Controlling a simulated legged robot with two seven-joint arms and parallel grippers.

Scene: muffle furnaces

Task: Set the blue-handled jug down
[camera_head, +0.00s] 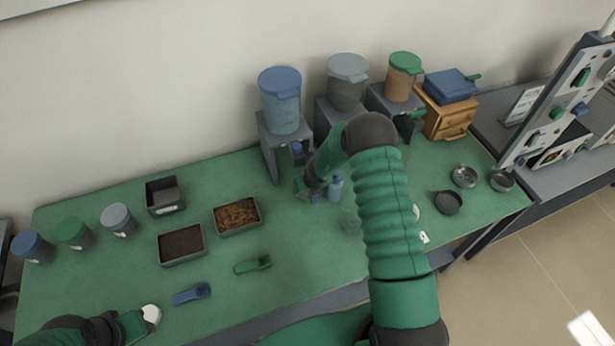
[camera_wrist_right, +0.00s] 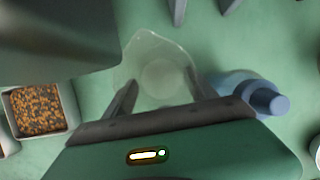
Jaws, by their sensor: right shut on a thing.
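The jug (camera_wrist_right: 158,62) shows in the right wrist view as a clear vessel with a pale round base, between the fingers of my right gripper (camera_wrist_right: 162,90). That gripper is shut on it. The jug's blue handle is not clearly seen there. In the head view my right gripper (camera_head: 312,190) is low over the green table, in front of the dispensers, with a small blue patch at its fingers. I cannot tell whether the jug touches the table. My left gripper (camera_head: 136,322) is at the lower left beside a white round thing (camera_head: 151,314); its jaws are unclear.
A blue bottle (camera_head: 335,188) stands close right of my right gripper; it also shows in the wrist view (camera_wrist_right: 255,93). A faint clear vessel (camera_head: 350,221) is nearby. A tray of brown bits (camera_head: 258,217) lies left. The blue-lidded dispenser (camera_head: 281,105) stands behind.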

